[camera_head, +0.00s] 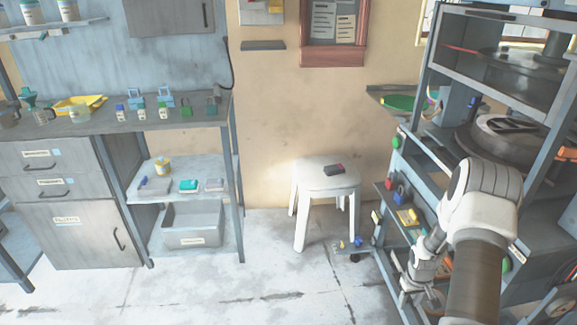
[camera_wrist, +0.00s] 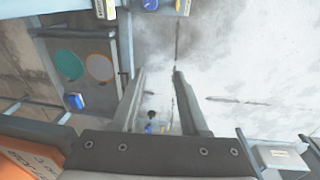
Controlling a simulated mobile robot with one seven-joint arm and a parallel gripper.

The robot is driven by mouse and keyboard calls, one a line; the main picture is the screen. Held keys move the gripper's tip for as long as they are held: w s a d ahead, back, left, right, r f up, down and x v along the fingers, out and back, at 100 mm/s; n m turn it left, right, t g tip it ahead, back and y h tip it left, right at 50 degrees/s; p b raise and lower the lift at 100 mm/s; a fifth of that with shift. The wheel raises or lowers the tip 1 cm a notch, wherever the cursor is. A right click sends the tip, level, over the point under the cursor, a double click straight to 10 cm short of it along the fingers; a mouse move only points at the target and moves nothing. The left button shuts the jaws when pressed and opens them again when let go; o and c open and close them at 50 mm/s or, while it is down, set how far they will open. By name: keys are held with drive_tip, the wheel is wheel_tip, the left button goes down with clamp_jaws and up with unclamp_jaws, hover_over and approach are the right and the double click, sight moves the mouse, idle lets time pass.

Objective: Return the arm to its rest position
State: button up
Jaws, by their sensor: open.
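My gripper (camera_wrist: 159,73) is open in the wrist view, with its two dark fingers apart. Between and beyond them I see grey floor and a few small blurred items, and nothing is held. In the head view my white and brown arm reaches in from the lower right, in front of the press frame (camera_head: 420,130). Its wrist end hangs low beside the frame's left side. The fingers are too small to make out clearly there.
A white stool (camera_head: 325,177) with a dark object on its seat stands left of the press. A workbench (camera_head: 60,128) and shelves with a grey bin (camera_head: 192,225) are at left. The floor (camera_head: 230,295) in front is clear. Small coloured items sit on the press frame's side near my arm.

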drive_tip(key=a+r+t, duration=0.1)
drive_tip(key=a+r, duration=0.2)
drive_tip(key=r, duration=0.7)
drive_tip(key=a+r+h, duration=0.1)
drive_tip(key=a+r, duration=0.3)
drive_tip(key=r, duration=0.7)
drive_tip(key=a+r+t, duration=0.1)
drive_tip(key=a+r, duration=0.2)
drive_tip(key=r, duration=0.7)
drive_tip(key=s+a+r+t+y, duration=0.1)
drive_tip(key=s+a+r+t, duration=0.1)
drive_tip(key=s+a+r, duration=0.65)
drive_tip(key=s+a+r+t+y, duration=0.1)
drive_tip(key=s+a+r, duration=0.45)
drive_tip(key=s, duration=0.65)
wheel_tip(320, 180, up, 22)
drive_tip(key=p, duration=2.1)
drive_tip(key=shift+s+m+p, duration=0.3)
drive_tip(key=shift+s, duration=0.15)
